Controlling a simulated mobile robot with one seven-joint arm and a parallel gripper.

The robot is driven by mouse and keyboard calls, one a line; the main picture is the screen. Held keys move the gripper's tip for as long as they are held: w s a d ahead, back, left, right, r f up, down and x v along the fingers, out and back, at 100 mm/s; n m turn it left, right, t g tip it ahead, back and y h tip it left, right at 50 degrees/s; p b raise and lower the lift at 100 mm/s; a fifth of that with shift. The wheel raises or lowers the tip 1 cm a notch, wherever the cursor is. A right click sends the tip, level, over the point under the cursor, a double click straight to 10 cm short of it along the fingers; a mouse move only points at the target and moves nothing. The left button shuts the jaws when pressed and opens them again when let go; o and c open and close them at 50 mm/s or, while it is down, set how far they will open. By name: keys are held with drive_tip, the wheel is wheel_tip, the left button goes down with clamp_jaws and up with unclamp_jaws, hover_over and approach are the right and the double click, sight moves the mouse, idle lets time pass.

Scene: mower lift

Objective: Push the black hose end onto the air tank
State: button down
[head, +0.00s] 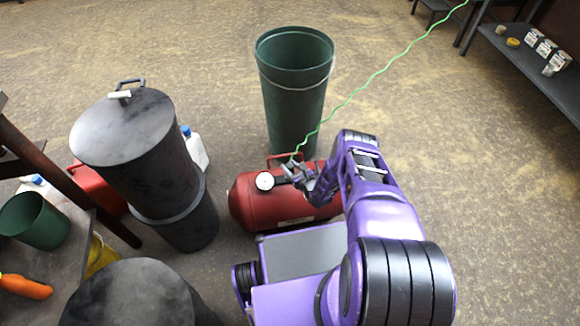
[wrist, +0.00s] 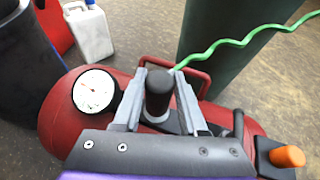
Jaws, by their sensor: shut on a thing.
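The red air tank (head: 262,208) lies on the floor in front of my base, with a white round gauge (wrist: 96,91) on its top left. My gripper (head: 293,171) is over the top of the tank. In the wrist view its two grey fingers are shut on the black hose end (wrist: 159,88), a dark upright cylinder with a pale ring low down. The green coiled hose (head: 378,72) runs from it up and to the right. The hose end's contact with the tank is hidden, so I cannot tell whether it is seated.
A tall green bin (head: 294,100) stands right behind the tank. Black lidded drums (head: 125,130) and a white jug (head: 195,150) stand at the left. The tank's red handle (wrist: 190,68) is just behind the fingers. Open floor lies to the right.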

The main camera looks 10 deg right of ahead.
drive_tip(key=shift+f, duration=0.6)
idle(0.7)
drive_tip(key=c, duration=0.7)
unclamp_jaws()
drive_tip(key=shift+c, duration=0.2)
